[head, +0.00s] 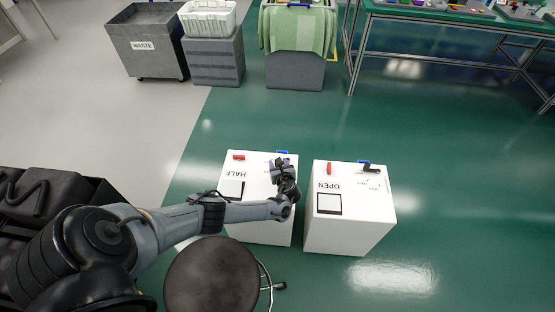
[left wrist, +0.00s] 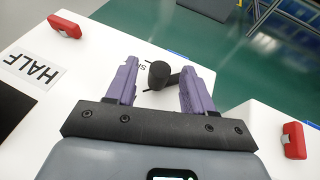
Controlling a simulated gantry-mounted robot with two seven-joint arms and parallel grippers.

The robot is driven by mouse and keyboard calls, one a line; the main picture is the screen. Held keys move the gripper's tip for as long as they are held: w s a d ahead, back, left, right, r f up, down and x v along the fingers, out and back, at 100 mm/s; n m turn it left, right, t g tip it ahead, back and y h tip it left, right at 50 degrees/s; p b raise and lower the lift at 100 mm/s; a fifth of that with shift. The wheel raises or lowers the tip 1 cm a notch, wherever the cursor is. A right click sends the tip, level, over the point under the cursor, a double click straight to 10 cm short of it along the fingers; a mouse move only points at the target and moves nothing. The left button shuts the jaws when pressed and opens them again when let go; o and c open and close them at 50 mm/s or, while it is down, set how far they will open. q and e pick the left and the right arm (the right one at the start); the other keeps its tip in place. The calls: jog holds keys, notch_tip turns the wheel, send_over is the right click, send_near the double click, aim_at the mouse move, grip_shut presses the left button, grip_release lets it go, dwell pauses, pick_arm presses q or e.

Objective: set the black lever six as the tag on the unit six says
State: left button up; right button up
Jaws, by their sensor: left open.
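The left white unit (head: 262,234) bears a HALF tag (head: 240,173), which also shows in the left wrist view (left wrist: 33,70). On its top is a black lever (left wrist: 159,75) with a round knob and a short arm pointing right in the left wrist view. Part of a printed word beside it is hidden. My left gripper (head: 284,163) is above this unit. Its purple fingers (left wrist: 160,66) are open, one on each side of the knob; I cannot tell whether they touch it. In the head view my gripper hides this lever. My right gripper is not in view.
A second white unit (head: 350,236) stands to the right, with an OPEN tag (head: 329,185), black lever (head: 370,167) and red handle (head: 329,168). A red handle (left wrist: 65,26) is on the left unit. A dark round stool (head: 212,275) stands in front.

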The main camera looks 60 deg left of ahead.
pick_arm(q)
jog(key=p+v, duration=0.4)
jog(key=v, duration=0.3)
jog(key=shift+s+d+r, duration=0.15)
jog(key=shift+d, duration=0.3)
